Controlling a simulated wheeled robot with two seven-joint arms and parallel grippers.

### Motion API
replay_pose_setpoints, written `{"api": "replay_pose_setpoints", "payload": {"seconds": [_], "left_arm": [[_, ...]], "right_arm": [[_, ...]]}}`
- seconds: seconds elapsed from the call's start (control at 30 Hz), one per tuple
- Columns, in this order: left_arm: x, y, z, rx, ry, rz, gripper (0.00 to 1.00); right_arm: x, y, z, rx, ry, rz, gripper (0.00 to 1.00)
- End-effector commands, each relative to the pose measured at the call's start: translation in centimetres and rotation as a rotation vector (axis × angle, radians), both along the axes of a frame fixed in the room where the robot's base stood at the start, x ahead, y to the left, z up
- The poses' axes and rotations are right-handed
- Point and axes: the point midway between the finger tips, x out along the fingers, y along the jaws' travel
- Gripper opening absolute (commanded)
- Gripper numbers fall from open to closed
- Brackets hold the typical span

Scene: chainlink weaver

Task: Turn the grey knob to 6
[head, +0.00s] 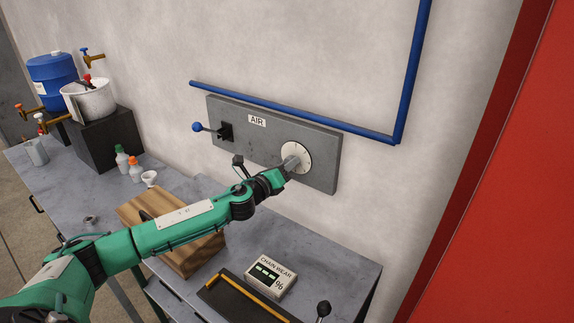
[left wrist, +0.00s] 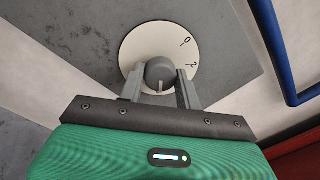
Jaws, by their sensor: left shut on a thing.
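The grey knob (left wrist: 160,74) sits at the centre of a white dial (left wrist: 133,46) on the grey AIR panel (head: 325,166) on the wall. In the left wrist view, a 0 shows near the dial's top and a 2 at its right; other marks are hidden. A pale line on the knob points down toward my gripper. My left gripper (left wrist: 161,88) is shut on the knob, one finger on each side. In the head view the dial (head: 303,150) shows behind my left gripper (head: 289,164). My right gripper is not in view.
A blue-tipped lever (head: 198,127) is on the panel's left. A blue pipe (head: 290,114) runs above it. Below are a wooden box (head: 190,256), a chain wear display (head: 271,276) and a black tray (head: 236,306).

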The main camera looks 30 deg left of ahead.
Motion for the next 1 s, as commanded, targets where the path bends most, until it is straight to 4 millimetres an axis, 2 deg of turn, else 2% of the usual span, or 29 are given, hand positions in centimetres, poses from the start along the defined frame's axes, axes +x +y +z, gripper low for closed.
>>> {"api": "replay_pose_setpoints", "payload": {"seconds": [0.43,0.47,0.53,0.87,1.0], "left_arm": [[-0.1,-0.1,-0.3,0.008,0.003,-0.002,0.11],[-0.1,-0.1,-0.3,0.008,0.003,-0.002,0.4],[-0.1,-0.1,-0.2,0.008,0.003,-0.001,0.54],[-0.1,0.0,-0.1,0.008,0.0,-0.001,0.56],[-1.2,0.2,-0.5,0.008,0.001,0.0,0.56]], "right_arm": [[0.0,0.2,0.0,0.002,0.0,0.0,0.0],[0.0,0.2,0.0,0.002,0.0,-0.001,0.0],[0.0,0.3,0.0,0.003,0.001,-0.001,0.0],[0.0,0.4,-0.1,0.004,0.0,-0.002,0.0],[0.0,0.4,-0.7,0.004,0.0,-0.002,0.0]]}}
